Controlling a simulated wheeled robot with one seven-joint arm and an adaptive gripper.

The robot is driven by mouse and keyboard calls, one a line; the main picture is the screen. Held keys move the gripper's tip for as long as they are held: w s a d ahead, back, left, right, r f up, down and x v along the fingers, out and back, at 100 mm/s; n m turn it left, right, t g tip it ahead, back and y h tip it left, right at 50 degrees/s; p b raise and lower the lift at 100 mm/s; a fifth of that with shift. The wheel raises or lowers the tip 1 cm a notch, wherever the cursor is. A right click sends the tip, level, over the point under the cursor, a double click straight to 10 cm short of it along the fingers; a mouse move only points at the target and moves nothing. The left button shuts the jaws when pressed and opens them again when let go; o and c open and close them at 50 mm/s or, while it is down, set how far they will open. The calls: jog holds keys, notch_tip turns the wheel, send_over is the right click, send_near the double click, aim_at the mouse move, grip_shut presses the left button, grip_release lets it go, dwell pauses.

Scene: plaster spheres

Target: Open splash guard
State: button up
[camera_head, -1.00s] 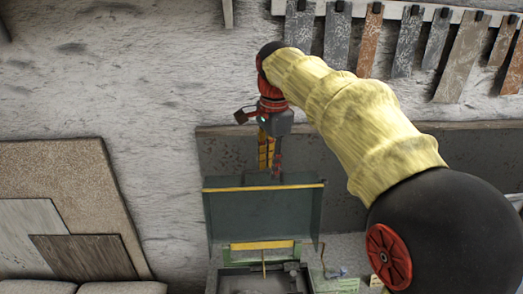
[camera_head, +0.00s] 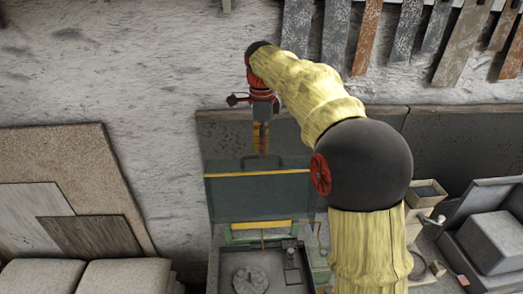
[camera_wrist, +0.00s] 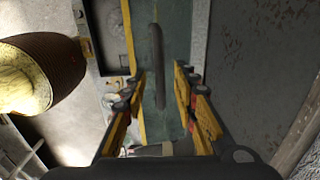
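The splash guard (camera_head: 258,200) is a see-through green panel with a yellow upper edge, standing over the machine below it. A dark bar handle (camera_head: 262,159) shows just above that edge. In the wrist view the handle (camera_wrist: 156,60) runs lengthwise beside the guard's yellow edge (camera_wrist: 128,40). My gripper (camera_head: 262,151) points down at the handle. In the wrist view my gripper (camera_wrist: 161,78) is open, with its yellow fingers on either side of the handle. I see gaps between fingers and handle; depth is hard to tell.
The machine bed (camera_head: 238,265) with a round part on it lies below the guard. A dark back panel (camera_head: 225,140) stands behind. Grey boxes (camera_head: 495,245) are on the right and cushion-like blocks (camera_head: 125,275) at lower left. Slabs hang on the wall above.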

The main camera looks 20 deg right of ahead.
jog(key=shift+f, duration=0.5)
grip_shut()
dwell(0.7)
